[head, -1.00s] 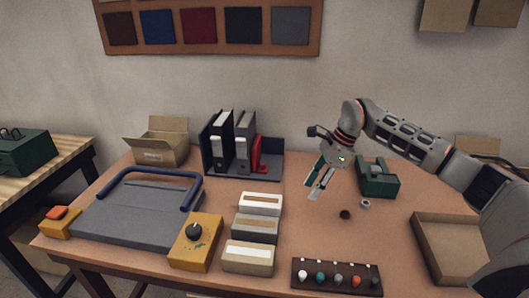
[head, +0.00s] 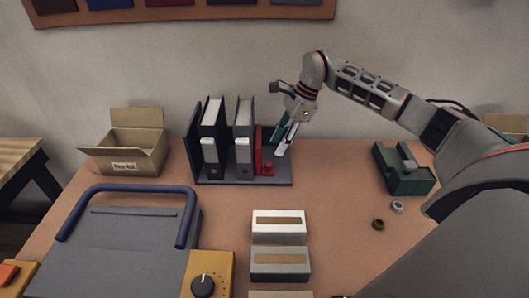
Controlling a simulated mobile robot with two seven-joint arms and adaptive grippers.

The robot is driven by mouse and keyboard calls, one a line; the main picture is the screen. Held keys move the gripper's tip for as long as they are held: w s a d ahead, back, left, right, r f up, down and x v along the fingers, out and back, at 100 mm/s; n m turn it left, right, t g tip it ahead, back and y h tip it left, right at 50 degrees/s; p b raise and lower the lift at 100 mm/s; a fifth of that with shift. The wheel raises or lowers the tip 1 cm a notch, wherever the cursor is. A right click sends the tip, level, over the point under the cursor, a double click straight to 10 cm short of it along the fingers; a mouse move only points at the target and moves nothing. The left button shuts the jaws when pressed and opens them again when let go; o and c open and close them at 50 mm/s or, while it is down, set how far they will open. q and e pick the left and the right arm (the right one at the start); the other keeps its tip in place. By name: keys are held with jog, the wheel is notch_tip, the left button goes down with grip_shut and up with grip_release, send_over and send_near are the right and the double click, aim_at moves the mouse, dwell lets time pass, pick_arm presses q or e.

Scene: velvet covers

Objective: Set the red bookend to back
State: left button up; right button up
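The red bookend (head: 267,168) stands on the dark grey shelf base (head: 240,181), just right of two binders, a black one (head: 213,140) and a dark grey one (head: 243,140). My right gripper (head: 282,143) comes in from the right and points down, with its fingers just right of the red bookend's upright part. Its teal and pale fingers show a gap, so it looks open and empty. Whether a finger touches the bookend cannot be told. The rear of the base is partly hidden by the gripper. My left gripper is not in view.
A cardboard box (head: 125,157) stands left of the binders. A grey press with a blue handle (head: 130,188) fills the front left. Labelled blocks (head: 279,224) lie in front. A green holder (head: 404,178) and two small rings (head: 397,207) are at right.

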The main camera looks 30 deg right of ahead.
aim_at(269, 163)
jog(key=x, duration=0.7)
jog(key=shift+s+a+f, duration=0.1)
jog(key=shift+s, duration=0.15)
grip_shut()
